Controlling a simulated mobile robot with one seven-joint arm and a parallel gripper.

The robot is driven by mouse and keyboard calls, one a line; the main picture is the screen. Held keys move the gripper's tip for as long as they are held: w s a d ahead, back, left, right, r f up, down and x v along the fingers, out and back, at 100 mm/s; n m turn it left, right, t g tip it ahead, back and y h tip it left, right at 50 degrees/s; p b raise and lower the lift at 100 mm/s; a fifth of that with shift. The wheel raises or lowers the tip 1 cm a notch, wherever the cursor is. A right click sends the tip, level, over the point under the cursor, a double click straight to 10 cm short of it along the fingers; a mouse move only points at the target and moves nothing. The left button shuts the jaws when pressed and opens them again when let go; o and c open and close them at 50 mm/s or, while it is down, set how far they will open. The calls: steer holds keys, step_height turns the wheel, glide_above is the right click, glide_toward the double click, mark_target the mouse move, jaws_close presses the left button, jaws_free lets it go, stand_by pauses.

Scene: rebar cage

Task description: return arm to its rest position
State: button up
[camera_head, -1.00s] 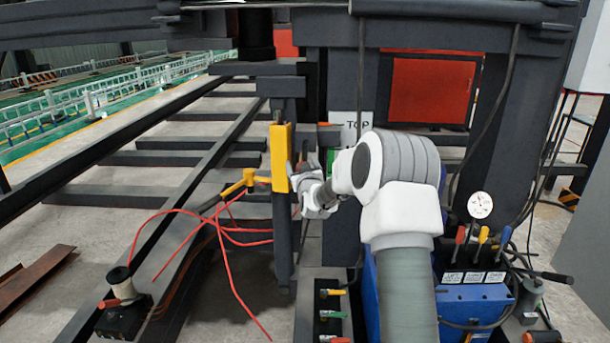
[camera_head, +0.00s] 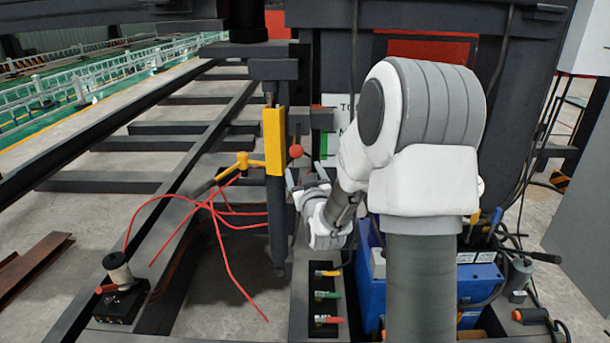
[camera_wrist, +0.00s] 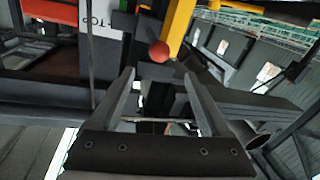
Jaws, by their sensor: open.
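My white and grey arm stands in the middle right of the head view, bent at the elbow. My gripper (camera_head: 305,173) is at its far end, just right of a dark post with a yellow bar (camera_head: 274,140). In the wrist view my gripper (camera_wrist: 159,75) is open, with nothing between its two fingers. A red ball knob (camera_wrist: 158,51) shows beyond the fingertips, apart from them. The knob also shows in the head view (camera_head: 295,151), just above the gripper.
A blue box (camera_head: 371,265) with levers stands behind my forearm. A panel of coloured valves (camera_head: 326,298) lies below the gripper. Red cables (camera_head: 218,215) loop at left, near a yellow handle (camera_head: 238,164). A black box with a spool (camera_head: 119,290) is at lower left.

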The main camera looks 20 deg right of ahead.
steer(key=shift+s+a, duration=0.15)
steer(key=shift+s, duration=0.5)
steer(key=s+a+r+g+y, duration=0.2)
steer(key=s+a+r+g, duration=0.25)
steer(key=s+a, duration=0.45)
steer(key=s+a+g+y, duration=0.15)
steer(key=s+g, duration=0.25)
steer(key=s, duration=0.9)
steer(key=s+a+g, duration=0.2)
steer(key=s+g, duration=0.2)
steer(key=s, duration=0.9)
step_height(320, 180, up, 13)
steer(key=p, duration=1.4)
steer(key=shift+a, duration=0.15)
steer(key=shift+w+t, duration=0.1)
steer(key=shift+t, duration=0.15)
